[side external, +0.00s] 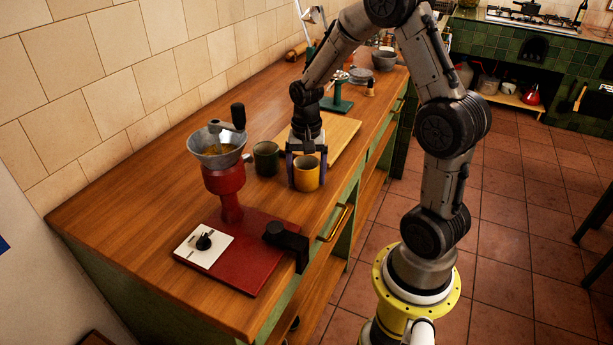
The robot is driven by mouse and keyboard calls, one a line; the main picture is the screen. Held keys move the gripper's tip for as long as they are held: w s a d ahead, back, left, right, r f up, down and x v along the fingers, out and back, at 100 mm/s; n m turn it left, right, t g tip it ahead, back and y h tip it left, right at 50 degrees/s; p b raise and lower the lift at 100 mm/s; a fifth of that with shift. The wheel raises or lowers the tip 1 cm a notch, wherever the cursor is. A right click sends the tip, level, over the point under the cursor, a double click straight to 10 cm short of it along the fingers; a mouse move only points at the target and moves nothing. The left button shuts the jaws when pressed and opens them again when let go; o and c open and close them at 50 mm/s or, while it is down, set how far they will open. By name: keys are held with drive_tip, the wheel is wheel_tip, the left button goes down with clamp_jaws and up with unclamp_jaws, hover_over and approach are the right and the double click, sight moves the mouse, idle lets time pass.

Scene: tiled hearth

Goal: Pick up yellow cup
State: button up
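The yellow cup (307,177) stands upright on the wooden counter, near its front edge and by the near end of a cutting board. My gripper (306,172) points down over the cup. One finger shows at the cup's left side and the other at its right side, so the fingers straddle it. I cannot tell whether they touch the cup's wall or leave a small gap. The cup's upper rear part is hidden by my gripper.
A dark green cup (266,159) stands close to the left. A red grinder (229,190) with a metal hopper is nearer the camera. The cutting board (338,139) lies behind, with a green scale-like stand (338,104) beyond. The counter's left side is clear.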

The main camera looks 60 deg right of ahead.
drive_tip(key=c, duration=0.7)
drive_tip(key=shift+c, duration=0.2)
drive_tip(key=shift+r, duration=0.2)
